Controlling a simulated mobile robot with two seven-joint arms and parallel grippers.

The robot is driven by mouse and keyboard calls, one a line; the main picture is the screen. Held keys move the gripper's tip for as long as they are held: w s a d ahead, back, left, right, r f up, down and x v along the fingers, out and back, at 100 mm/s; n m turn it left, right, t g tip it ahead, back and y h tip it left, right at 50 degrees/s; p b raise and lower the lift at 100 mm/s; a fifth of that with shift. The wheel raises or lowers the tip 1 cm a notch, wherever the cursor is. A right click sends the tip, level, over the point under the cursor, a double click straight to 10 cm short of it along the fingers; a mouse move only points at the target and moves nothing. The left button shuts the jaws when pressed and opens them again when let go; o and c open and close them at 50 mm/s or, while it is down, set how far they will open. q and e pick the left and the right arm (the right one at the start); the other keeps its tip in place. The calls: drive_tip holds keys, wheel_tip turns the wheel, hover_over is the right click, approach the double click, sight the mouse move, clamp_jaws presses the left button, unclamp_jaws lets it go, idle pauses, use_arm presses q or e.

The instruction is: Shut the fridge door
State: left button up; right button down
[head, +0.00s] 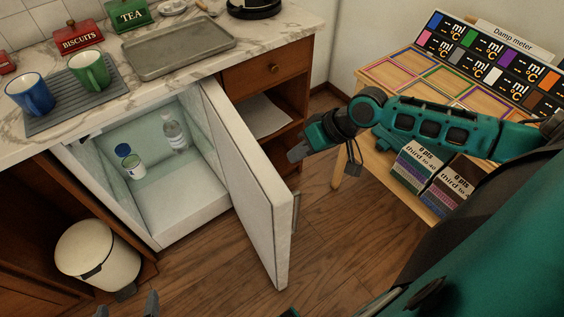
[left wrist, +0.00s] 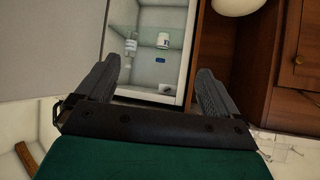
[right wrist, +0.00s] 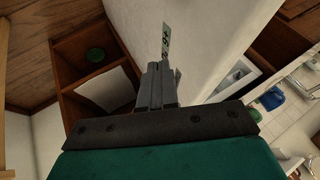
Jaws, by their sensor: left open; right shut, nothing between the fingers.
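The white fridge door (head: 250,190) stands wide open, swung out toward me from the right side of the fridge (head: 185,212). Its handle is on the outer face, near the free edge. My right gripper (head: 290,154) is shut and empty on the outer side of the door, to its right. Its fingers (right wrist: 157,85) overlap the white door (right wrist: 185,35) in the right wrist view; I cannot tell whether they touch. My left gripper (head: 128,307) is open and empty low in front of the fridge. In the left wrist view, the fridge interior (left wrist: 152,18) shows between its fingers (left wrist: 160,78).
A bottle (head: 175,133) and a blue-lidded jar (head: 130,163) are inside the fridge. A white bin (head: 97,257) stands left of it. Open shelves (head: 268,115) are behind the door, and a wooden table (head: 375,78) stands right. Floor (head: 325,240) right of the door is clear.

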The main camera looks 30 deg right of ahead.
drive_tip(key=shift+w+a+f, duration=0.1)
drive_tip(key=shift+w+a, duration=0.05)
drive_tip(key=shift+a, duration=0.9)
drive_tip(key=shift+w+a+f, duration=0.1)
drive_tip(key=shift+a, duration=0.95)
drive_tip(key=shift+a, duration=0.1)
